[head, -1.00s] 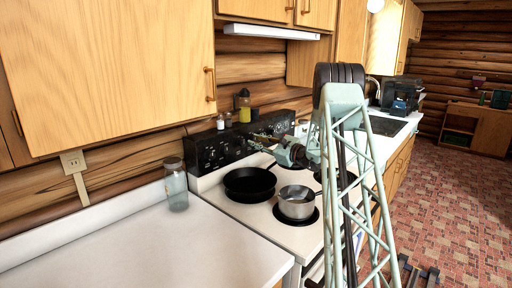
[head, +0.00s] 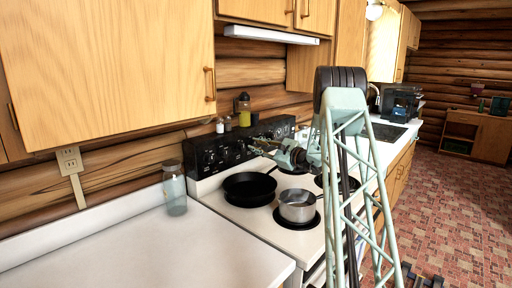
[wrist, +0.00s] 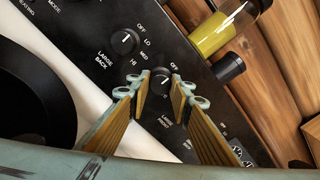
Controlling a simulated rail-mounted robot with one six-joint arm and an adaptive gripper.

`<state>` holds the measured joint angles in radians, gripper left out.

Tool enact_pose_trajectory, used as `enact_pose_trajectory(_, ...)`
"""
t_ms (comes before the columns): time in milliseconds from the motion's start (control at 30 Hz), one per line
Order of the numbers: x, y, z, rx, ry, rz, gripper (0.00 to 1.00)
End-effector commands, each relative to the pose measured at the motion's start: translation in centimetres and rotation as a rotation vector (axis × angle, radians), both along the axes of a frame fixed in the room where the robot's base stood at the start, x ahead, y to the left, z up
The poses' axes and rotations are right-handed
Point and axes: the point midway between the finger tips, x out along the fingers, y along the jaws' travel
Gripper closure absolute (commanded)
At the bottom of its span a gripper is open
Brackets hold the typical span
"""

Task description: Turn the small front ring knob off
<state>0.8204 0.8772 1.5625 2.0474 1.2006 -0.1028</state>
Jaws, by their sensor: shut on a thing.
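The stove's black control panel (head: 222,151) runs along the back of the white stove. In the wrist view, a black round knob (wrist: 159,82) with a pale pointer mark sits between the tips of my gripper (wrist: 160,92). The two fingers are closed in on it from both sides. "OFF" is printed at its upper right, and a label below seems to read "LARGE FRONT"; I cannot tell for sure which knob that label belongs to. A second knob (wrist: 124,42), by the label "LARGE BACK", is free at upper left. In the head view my gripper (head: 252,146) reaches the panel.
A black frying pan (head: 249,188) and a metal pot (head: 297,206) stand on burners in front of the panel. A glass jar (head: 175,188) stands on the clear left counter.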

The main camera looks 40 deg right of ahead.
Motion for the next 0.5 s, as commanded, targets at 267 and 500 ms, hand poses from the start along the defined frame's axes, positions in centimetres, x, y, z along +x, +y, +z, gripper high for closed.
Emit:
enact_pose_trajectory(267, -0.01, 0.01, -0.05, 0.000, 0.000, 0.000, 0.67)
enact_pose_trajectory(500, -0.02, 0.00, -0.01, 0.001, 0.000, 0.000, 0.67)
